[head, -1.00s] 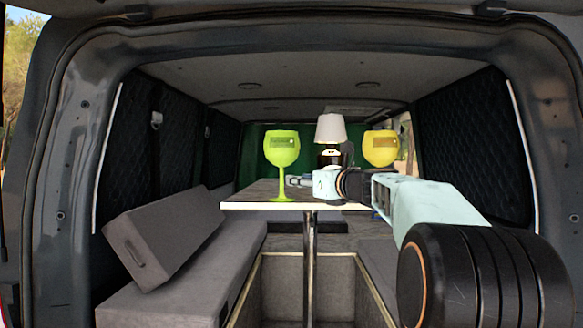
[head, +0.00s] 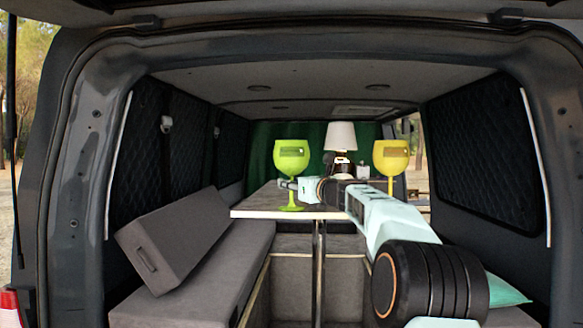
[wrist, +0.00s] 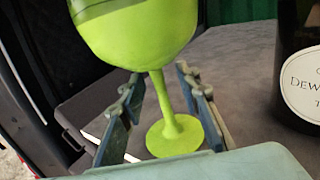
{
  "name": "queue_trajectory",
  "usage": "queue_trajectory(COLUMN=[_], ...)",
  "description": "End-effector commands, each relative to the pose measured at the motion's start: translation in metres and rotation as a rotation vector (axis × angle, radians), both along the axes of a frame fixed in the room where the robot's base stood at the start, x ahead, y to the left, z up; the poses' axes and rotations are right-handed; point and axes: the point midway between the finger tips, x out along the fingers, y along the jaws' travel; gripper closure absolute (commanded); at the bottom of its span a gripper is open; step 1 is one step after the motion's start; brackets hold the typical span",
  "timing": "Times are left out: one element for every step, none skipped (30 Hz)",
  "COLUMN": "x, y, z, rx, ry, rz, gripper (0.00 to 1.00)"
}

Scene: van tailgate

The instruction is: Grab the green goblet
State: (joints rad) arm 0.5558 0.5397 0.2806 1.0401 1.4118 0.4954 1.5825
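The green goblet (head: 291,155) stands upright near the front left of the table (head: 262,213). In the wrist view the goblet (wrist: 140,35) shows its bowl, stem and round foot; the top of the bowl is cut off. My gripper (head: 287,184) is at stem height by the goblet in the head view. In the wrist view my gripper (wrist: 160,80) is open, with one finger on each side of the stem, below the bowl. Gaps show between the fingers and the stem.
A dark bottle (wrist: 299,75) with a white label stands to the right in the wrist view. A lamp with a white shade (head: 341,136) and a yellow goblet (head: 391,157) stand farther right. A grey cushion (head: 180,240) leans on the left bench.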

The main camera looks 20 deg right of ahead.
Motion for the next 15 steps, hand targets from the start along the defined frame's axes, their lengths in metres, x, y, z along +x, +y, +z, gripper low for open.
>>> queue_trajectory(x=[0.0017, 0.0021, 0.0022, 0.0021, 0.002, 0.0019, 0.0019, 0.0019, 0.0019, 0.0019, 0.0019, 0.0018, 0.0018, 0.0018, 0.0018], y=[0.0006, 0.0006, 0.0006, 0.0005, 0.0005, 0.0005, 0.0005, 0.0003, 0.0003, 0.0003, 0.0003, 0.0003, 0.0003, 0.0003, 0.0003], z=[0.0008, 0.0005, 0.0002, 0.0, -0.0001, -0.0002, -0.0002, -0.0002, -0.0002, -0.0002, -0.0002, -0.0002, -0.0002, -0.0002, -0.0002], rx=[0.0, 0.0, -0.001, -0.001, -0.001, 0.0, 0.0, 0.0, 0.0, 0.0, 0.0, 0.0, 0.0, 0.0, 0.0], ry=[0.0, 0.0, 0.0, 0.0, 0.0, 0.0, 0.0, 0.0, 0.0, 0.0, 0.0, 0.0, 0.0, 0.0, 0.0], rz=[0.0, 0.0, 0.0, 0.0, 0.0, 0.0, 0.0, 0.0, 0.0, 0.0, 0.0, 0.0, 0.0, 0.0, 0.0], gripper=[0.7, 0.7, 0.7, 0.7, 0.7, 0.7, 0.7, 0.71, 0.75, 0.78, 0.82, 0.86, 0.89, 0.93, 0.97])
